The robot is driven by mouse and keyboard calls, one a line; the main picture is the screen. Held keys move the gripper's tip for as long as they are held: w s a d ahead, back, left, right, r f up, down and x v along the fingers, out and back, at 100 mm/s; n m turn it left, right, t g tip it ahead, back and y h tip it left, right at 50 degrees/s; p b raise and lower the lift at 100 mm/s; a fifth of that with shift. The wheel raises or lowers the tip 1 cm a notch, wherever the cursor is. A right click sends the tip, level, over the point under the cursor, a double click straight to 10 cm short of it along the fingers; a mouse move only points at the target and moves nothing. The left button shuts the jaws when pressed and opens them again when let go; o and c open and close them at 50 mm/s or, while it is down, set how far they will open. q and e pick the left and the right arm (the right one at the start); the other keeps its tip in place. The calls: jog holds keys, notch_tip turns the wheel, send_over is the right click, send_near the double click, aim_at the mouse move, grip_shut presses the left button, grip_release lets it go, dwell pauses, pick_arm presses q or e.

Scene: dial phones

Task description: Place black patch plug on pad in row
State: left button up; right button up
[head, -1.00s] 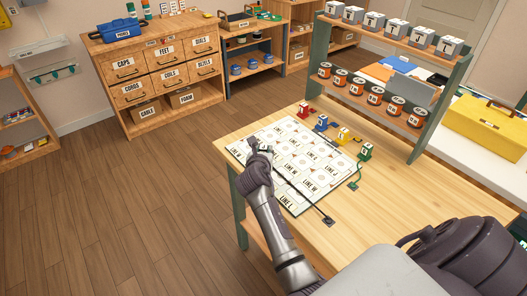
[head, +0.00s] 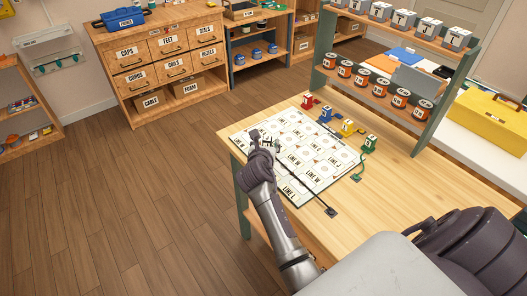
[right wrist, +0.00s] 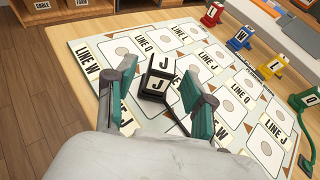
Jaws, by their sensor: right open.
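The black patch plug (right wrist: 157,76), marked J, stands on the white board of pads (right wrist: 185,42) in the right wrist view. My right gripper (right wrist: 165,98) is open, with one teal-lined finger on each side of the plug; I see gaps beside it. Which pad lies under the plug is hidden. In the head view my right gripper (head: 265,142) is over the left part of the board (head: 306,158) and mostly hides the plug. The plug's black cord runs to a dark end piece (head: 331,212) on the table. My left gripper is not in view.
Red (head: 308,101), blue (head: 325,115), yellow (head: 347,127) and green (head: 370,142) plugs stand along the board's far right edge. A rack (head: 395,70) of lettered blocks and orange spools stands behind. The wooden table (head: 400,165) is clear at right.

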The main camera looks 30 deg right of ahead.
jog(key=v, duration=0.9)
jog(key=shift+s+a+r, duration=0.15)
jog(key=shift+s, duration=0.1)
jog(key=a+f+m+t+y, duration=0.3)
jog(key=a+f+m+y, duration=0.35)
jog(key=a+m, duration=0.2)
jog(key=s+a+f+m+g+y, duration=0.1)
jog(key=s+a+f+m+g, duration=0.15)
jog(key=f, duration=0.65)
jog(key=s+a+f+m+g+y, duration=0.1)
jog(key=s+f+m, duration=0.25)
jog(key=f, duration=0.65)
jog(key=s+f+m+g, duration=0.5)
jog(key=s+f, duration=1.2)
jog(key=f, duration=0.1)
jog(key=s+d+f+m+g, duration=0.2)
jog(key=s+f+m, duration=0.1)
jog(key=s, duration=0.7)
jog(key=s+d+f+m+g, duration=0.1)
jog(key=s+d+f+m, duration=0.2)
jog(key=s, duration=0.8)
jog(key=shift+s+f+g, duration=0.2)
jog(key=shift+f+g, duration=0.15)
jog(key=shift+f, duration=0.6)
jog(key=shift+d, duration=0.1)
